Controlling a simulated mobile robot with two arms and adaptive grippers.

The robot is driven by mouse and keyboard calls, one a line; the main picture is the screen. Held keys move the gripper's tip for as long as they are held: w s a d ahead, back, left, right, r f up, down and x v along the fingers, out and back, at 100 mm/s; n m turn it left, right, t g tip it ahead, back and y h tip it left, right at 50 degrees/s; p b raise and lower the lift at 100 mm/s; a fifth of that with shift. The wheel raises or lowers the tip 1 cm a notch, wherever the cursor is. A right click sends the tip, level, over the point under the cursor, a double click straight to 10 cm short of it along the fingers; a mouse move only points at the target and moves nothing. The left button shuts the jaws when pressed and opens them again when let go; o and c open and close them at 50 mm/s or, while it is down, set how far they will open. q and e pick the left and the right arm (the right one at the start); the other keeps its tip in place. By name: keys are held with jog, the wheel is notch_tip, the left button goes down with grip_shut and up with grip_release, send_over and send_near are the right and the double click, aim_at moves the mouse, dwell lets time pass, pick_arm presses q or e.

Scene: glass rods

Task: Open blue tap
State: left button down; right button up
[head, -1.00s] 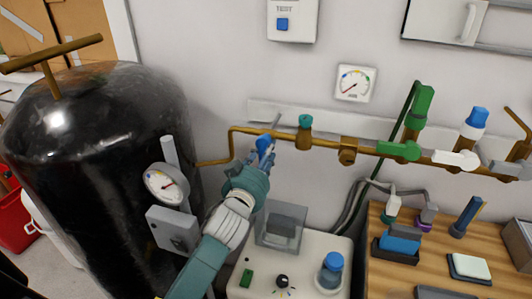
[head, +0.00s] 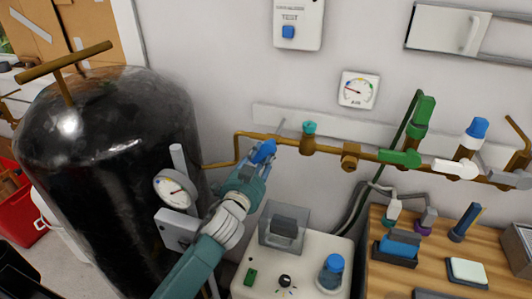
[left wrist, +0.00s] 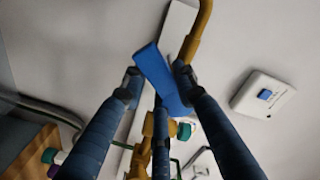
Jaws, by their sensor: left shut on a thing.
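The blue tap handle (head: 264,150) sits on the brass pipe (head: 240,147) along the wall, at the left end of the row of fittings. My left gripper (head: 258,163) reaches it from below and is shut on it. The fingers partly cover the tap in the head view. My right gripper is not in view.
A teal-capped fitting (head: 309,135), a green tap (head: 402,157) and a white tap (head: 457,167) sit further right on the pipe. A round gauge (head: 358,90) hangs above. A black tank (head: 100,150) stands left; a white unit (head: 310,260) is below.

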pick_arm(q)
jog(key=m, duration=0.1)
jog(key=m+p, duration=0.1)
jog(key=m, duration=0.1)
jog(key=a+r+m+p, duration=0.1)
jog(key=shift+w+m, duration=0.15)
jog(key=shift+m, duration=0.25)
jog(key=m, duration=0.1)
jog(key=m+p, duration=0.1)
jog(key=m, duration=0.1)
jog(key=shift+a+r, duration=0.15)
jog(key=shift+r, duration=0.2)
jog(key=shift+a+r+m+p, duration=0.15)
jog(key=shift+m+p, duration=0.35)
jog(key=shift+m, duration=0.6)
jog(key=c, duration=1.3)
grip_release()
jog(key=shift+r, duration=0.1)
